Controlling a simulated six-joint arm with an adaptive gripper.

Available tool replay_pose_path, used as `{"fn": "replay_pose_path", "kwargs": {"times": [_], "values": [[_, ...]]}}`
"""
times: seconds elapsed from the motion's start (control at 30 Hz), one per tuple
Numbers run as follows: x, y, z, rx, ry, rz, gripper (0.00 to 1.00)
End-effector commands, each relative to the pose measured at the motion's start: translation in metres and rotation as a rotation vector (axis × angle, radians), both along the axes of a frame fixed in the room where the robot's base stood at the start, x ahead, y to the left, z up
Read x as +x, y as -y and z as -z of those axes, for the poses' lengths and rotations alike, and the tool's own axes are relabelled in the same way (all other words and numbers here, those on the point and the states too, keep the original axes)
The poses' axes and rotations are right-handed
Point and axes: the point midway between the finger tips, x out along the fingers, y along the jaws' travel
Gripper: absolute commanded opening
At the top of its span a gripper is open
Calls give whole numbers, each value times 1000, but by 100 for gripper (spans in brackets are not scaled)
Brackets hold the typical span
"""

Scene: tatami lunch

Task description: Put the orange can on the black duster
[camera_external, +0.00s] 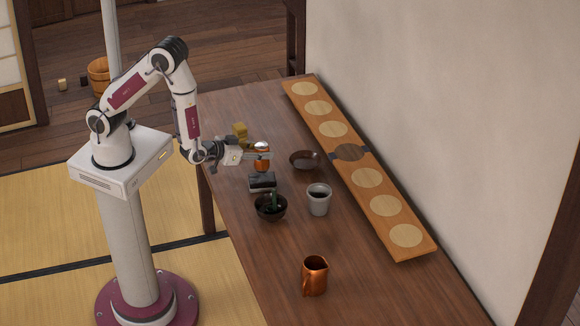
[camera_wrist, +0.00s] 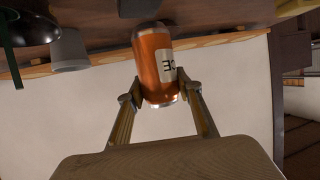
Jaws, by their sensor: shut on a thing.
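My gripper (camera_external: 258,155) is shut on the orange can (camera_external: 262,160), near the far left part of the table. The wrist view shows the can (camera_wrist: 157,62) between the two fingers (camera_wrist: 160,92), with a white label and dark letters on its side. The black duster (camera_external: 262,182) lies on the table just in front of the can in the outside view. The can appears close behind or above the duster; whether its base touches anything is hard to tell.
A dark bowl with green contents (camera_external: 271,207), a grey cup (camera_external: 319,199) and a brown bowl (camera_external: 304,160) stand close by. A yellow object (camera_external: 240,132) is behind my gripper. A copper mug (camera_external: 315,276) stands nearer. A long wooden board (camera_external: 385,207) runs along the wall side.

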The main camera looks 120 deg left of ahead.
Motion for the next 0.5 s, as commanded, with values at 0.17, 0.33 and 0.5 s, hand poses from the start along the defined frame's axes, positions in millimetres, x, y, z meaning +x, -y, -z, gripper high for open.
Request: {"fn": "replay_pose_path", "kwargs": {"times": [0.17, 0.33, 0.5], "values": [[0, 0, 16, 1, -3, 1, 20], [0, 0, 28, 0, -2, 1, 20], [0, 0, 32, 1, 1, 1, 20]]}}
